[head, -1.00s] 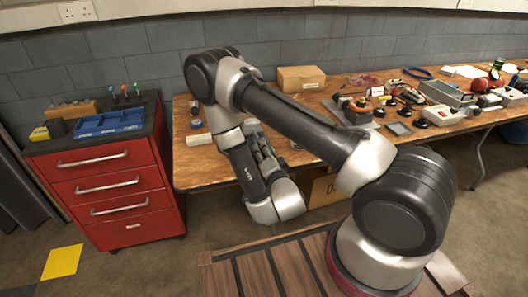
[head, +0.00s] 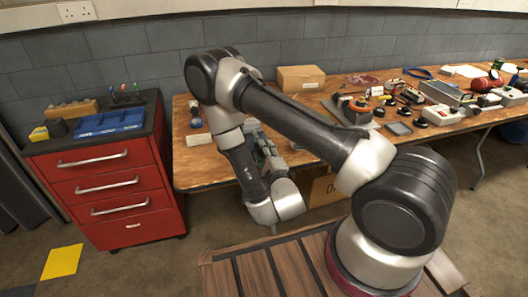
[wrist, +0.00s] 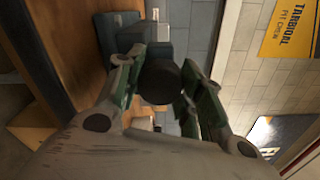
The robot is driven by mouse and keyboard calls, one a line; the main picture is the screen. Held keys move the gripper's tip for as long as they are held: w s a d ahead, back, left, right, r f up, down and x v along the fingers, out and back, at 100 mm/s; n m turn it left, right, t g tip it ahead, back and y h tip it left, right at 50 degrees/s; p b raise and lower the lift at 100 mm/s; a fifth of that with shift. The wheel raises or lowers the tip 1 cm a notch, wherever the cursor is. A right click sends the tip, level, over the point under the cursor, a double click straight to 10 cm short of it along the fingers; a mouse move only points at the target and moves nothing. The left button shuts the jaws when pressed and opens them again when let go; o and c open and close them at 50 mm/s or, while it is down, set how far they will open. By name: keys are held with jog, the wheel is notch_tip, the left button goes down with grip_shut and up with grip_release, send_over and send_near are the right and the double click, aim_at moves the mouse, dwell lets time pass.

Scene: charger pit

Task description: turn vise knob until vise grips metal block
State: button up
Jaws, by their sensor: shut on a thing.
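The vise (wrist: 122,38) is a blue-grey body at the table, in the upper left of the wrist view. In the head view it shows in part (head: 252,126) behind my arm. Its dark round knob (wrist: 160,83) faces my wrist camera. My gripper (wrist: 162,88) has its green-sided fingers on either side of the knob and is shut on it. In the head view my gripper (head: 264,150) is mostly hidden by my arm.
The wooden table (head: 210,172) carries a cardboard box (head: 301,78) and several tools and devices to the right. A red drawer cabinet (head: 105,190) with a blue tray (head: 110,122) stands to the left. A cardboard box (head: 322,190) is under the table.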

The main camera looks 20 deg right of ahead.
jog(key=shift+f+m, duration=0.1)
jog(key=shift+m, duration=1)
jog(key=o, duration=1)
jog(key=shift+o, duration=0.2)
